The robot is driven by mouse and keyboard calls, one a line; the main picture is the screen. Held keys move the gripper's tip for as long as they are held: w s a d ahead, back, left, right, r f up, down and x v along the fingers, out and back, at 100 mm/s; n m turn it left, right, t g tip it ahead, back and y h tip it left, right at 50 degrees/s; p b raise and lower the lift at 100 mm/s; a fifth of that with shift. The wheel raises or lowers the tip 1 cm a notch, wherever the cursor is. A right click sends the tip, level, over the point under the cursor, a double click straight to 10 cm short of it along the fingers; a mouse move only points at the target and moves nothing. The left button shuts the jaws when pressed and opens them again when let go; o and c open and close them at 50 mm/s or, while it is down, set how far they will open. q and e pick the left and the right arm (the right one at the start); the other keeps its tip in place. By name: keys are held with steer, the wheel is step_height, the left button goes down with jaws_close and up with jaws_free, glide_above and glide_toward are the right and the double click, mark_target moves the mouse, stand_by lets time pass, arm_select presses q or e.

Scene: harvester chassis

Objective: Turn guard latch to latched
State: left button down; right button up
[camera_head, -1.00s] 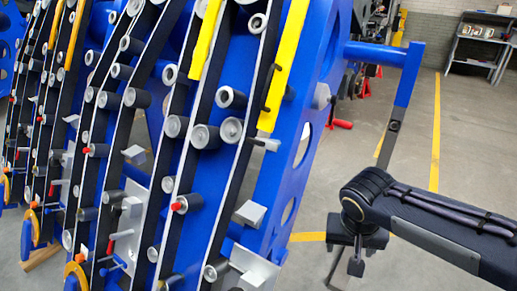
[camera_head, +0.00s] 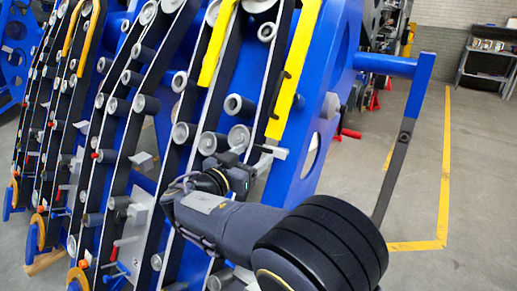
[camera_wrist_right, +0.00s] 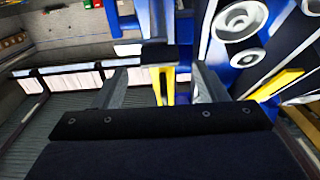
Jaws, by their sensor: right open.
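The guard latch looks to be the small grey lever (camera_head: 270,151) at the lower end of a yellow guard bar (camera_head: 297,65), sticking out to the right, roughly level. My right gripper (camera_head: 246,170) is just below and in front of it; the wrist hides part of the machine there. In the right wrist view my right gripper (camera_wrist_right: 160,88) has its two grey fingers apart. A yellow bar (camera_wrist_right: 164,88) and a dark block (camera_wrist_right: 154,53) appear between and beyond them; contact cannot be told. My left gripper is not in view.
Blue side plates (camera_head: 305,165) carry several grey rollers (camera_head: 238,105) and black belts close around my right wrist. A blue post with a dark lower arm (camera_head: 417,90) stands to the right. The floor (camera_head: 470,190) at the right is open, and a shelf (camera_head: 487,58) stands far back.

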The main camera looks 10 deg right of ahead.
mark_target(268, 151)
steer(key=x, duration=0.3)
steer(key=shift+w+d+p, duration=0.15)
steer(key=shift+d+p, duration=0.05)
steer(key=shift+p, duration=0.1)
steer(key=shift+c, duration=0.2)
steer(key=shift+f, duration=0.1)
steer(key=c, duration=0.9)
